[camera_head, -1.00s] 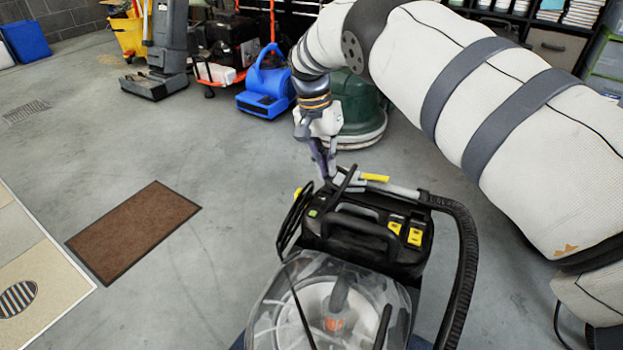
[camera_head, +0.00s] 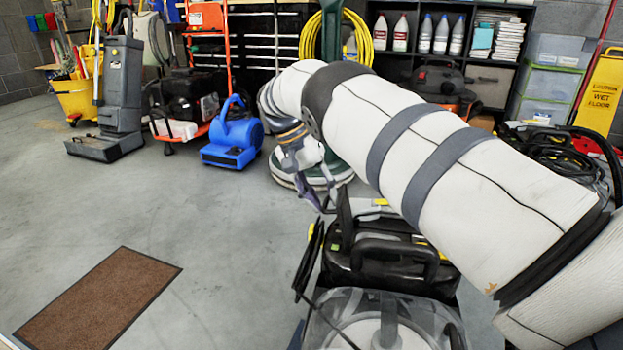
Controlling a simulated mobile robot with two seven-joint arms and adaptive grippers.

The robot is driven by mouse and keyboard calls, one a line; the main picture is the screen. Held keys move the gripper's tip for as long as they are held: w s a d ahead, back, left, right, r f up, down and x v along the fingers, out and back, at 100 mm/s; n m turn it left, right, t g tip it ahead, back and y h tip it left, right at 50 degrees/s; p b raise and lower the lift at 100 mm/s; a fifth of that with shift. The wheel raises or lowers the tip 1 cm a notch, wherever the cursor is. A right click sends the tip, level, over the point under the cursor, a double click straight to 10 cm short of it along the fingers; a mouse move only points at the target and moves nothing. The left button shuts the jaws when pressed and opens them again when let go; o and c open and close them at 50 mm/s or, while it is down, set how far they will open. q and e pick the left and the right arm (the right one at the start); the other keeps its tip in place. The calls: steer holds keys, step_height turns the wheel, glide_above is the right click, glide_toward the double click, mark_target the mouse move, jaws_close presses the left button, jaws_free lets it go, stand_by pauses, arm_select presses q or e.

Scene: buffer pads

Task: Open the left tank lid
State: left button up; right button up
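The extraction cleaner (camera_head: 372,268) stands at the bottom centre, a black body with a carry handle. Its clear domed tank (camera_head: 345,325) is at the bottom edge, cut off by the frame. I cannot tell which lid is the left tank lid; no lid is seen raised. My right gripper (camera_head: 322,204) is at the far, upper-left end of the machine, pointing down, close to the upright black bar there. Its fingers are small and partly merge with the machine, so their opening and any contact are unclear. My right arm covers the machine's right side. My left gripper is out of view.
A blue air blower (camera_head: 232,137) and a green floor machine (camera_head: 330,172) stand behind the gripper. A grey upright scrubber (camera_head: 122,92) is at the back left. A brown mat (camera_head: 102,298) lies at the lower left. The grey floor between is clear.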

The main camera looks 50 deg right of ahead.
step_height(320, 180, up, 9)
steer(key=s+d, duration=0.1)
steer(key=shift+s+d+r, duration=0.15)
steer(key=shift+s+d, duration=0.1)
stand_by(0.3)
